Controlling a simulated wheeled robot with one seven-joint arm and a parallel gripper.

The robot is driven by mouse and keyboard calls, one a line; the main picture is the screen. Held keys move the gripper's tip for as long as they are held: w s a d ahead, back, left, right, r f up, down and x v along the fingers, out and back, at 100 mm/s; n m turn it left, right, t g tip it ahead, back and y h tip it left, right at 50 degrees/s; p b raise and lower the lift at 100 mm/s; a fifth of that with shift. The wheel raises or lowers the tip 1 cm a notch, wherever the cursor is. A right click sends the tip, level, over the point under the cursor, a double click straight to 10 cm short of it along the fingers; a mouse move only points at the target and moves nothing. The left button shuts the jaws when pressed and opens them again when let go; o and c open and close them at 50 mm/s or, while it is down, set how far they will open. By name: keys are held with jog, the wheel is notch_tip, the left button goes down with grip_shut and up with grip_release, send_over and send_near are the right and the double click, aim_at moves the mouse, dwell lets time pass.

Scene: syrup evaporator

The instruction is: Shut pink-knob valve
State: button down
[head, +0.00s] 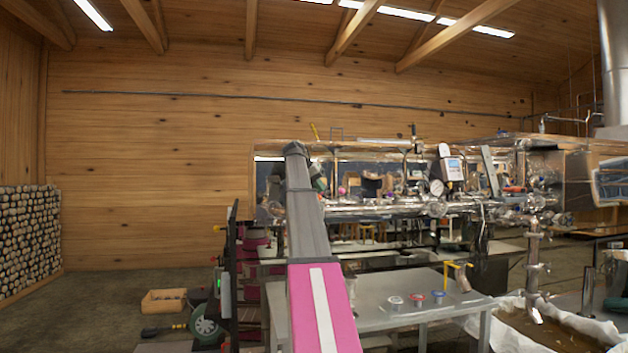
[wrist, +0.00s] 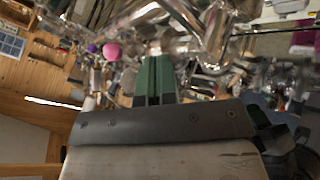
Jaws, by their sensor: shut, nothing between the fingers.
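A round pink knob (wrist: 112,51) shows at the upper left of the wrist view, among shiny steel pipes. A small pink spot that looks like the same knob (head: 342,190) shows in the head view, just right of the end of my arm. My gripper (wrist: 155,62) has its green fingers together and empty. The fingertips are to the right of the knob in the wrist view, close to a steel pipe; I cannot tell whether they touch it. The valve body and the angle of its handle cannot be made out.
A smaller purple knob (wrist: 92,48) is left of the pink one. A long steel pipe (head: 385,209) with gauges runs right of my arm. A grey metal table (head: 380,318) stands below. A wooden crate (head: 163,301) and open floor lie to the left.

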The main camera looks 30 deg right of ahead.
aim_at(342, 189)
jog(key=d, duration=0.1)
jog(key=s+d+f, duration=0.1)
jog(key=d, duration=0.1)
jog(key=shift+s+f, duration=0.2)
jog(key=shift+s, duration=0.05)
jog(key=shift+s+d+r, duration=0.2)
jog(key=shift+s+d, duration=0.35)
jog(key=shift+d, duration=0.2)
jog(key=shift+s, duration=0.1)
jog(key=shift+s+d+n+t, duration=0.5)
jog(key=shift+d+n+t, duration=0.1)
jog(key=shift+d+n, duration=0.15)
jog(key=shift+s+d+n+t, duration=0.5)
jog(key=shift+d+n+t, duration=0.1)
jog(key=shift+n, duration=0.25)
